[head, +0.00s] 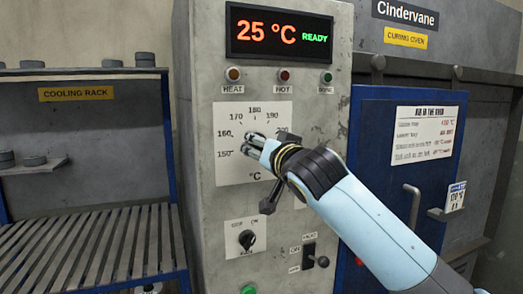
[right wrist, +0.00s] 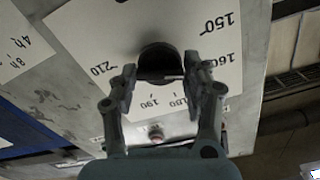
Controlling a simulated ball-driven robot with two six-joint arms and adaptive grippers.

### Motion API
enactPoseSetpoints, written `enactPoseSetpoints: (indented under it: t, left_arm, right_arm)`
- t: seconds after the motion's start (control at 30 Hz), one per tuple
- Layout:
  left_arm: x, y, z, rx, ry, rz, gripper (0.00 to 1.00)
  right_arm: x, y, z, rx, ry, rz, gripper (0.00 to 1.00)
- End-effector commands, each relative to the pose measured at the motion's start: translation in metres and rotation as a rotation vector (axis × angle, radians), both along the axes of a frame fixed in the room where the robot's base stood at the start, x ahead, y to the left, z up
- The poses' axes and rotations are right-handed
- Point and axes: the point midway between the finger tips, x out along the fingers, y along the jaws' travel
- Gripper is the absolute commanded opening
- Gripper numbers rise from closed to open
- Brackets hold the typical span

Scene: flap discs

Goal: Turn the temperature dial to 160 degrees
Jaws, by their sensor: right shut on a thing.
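The temperature dial's white scale plate (head: 228,178) is on the grey control panel, with marks from 150 up past 190 in the head view. My right gripper (head: 257,146) is at the dial and covers its knob there. In the right wrist view the dark round knob (right wrist: 160,58) sits between the two fingers of my right gripper (right wrist: 160,78), which is shut on it. The scale plate shows turned around there, with 150, 160, 190 and 210 readable. I cannot tell which number the knob points to. My left gripper is not in view.
The display (head: 280,34) above reads 25 °C and READY. A fan switch (head: 246,240) and a lever switch (head: 309,256) are below the dial. The cooling rack (head: 90,245) stands at the left, the blue oven door (head: 375,130) at the right.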

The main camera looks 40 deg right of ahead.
Motion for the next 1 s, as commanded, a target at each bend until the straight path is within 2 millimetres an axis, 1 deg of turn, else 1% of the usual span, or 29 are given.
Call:
enactPoseSetpoints:
  t: [0.33, 0.37, 0.53, 0.83, 0.93, 1.0]
  left_arm:
    - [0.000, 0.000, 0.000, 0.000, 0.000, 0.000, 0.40]
    - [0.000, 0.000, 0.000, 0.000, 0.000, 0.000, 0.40]
    - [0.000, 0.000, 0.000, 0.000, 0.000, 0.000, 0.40]
    - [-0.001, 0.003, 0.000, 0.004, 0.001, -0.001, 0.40]
    - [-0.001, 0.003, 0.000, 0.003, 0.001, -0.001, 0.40]
    - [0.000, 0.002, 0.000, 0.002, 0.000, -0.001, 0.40]
  right_arm:
    - [0.000, 0.000, 0.000, 0.003, -0.001, 0.000, 0.16]
    - [0.000, 0.000, 0.000, 0.003, -0.001, 0.000, 0.49]
    - [0.000, 0.000, 0.000, 0.002, 0.000, 0.000, 0.71]
    - [-0.002, 0.000, 0.000, 0.002, 0.000, 0.000, 0.72]
    - [-0.010, 0.002, -0.001, 0.002, 0.000, 0.000, 0.72]
    - [-0.021, 0.005, -0.001, 0.002, 0.000, 0.000, 0.72]
